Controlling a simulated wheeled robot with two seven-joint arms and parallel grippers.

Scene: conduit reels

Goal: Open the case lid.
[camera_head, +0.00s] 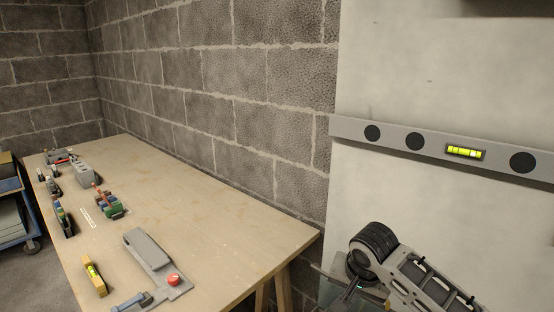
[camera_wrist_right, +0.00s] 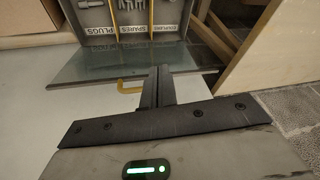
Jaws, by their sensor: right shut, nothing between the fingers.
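The case (camera_wrist_right: 127,18) shows at the top of the right wrist view, with its inside visible. Yellow dividers separate compartments labelled PLUGS, SPARES and one partly readable label. A flat grey panel (camera_wrist_right: 105,66), which looks like the lid, extends from the case toward me, and the inside is uncovered. A yellow handle (camera_wrist_right: 128,86) is at its near edge. My right gripper (camera_wrist_right: 162,72) is shut and empty. Its dark fingers overlap the panel just right of the handle; contact cannot be told. My left gripper is not in view.
In the head view, a wooden workbench (camera_head: 215,215) holds a grey box with a red button (camera_head: 174,280) and several small tools. A spirit level (camera_head: 490,158) is on the pale wall panel. In the wrist view, a wooden board (camera_wrist_right: 254,55) stands right of the case.

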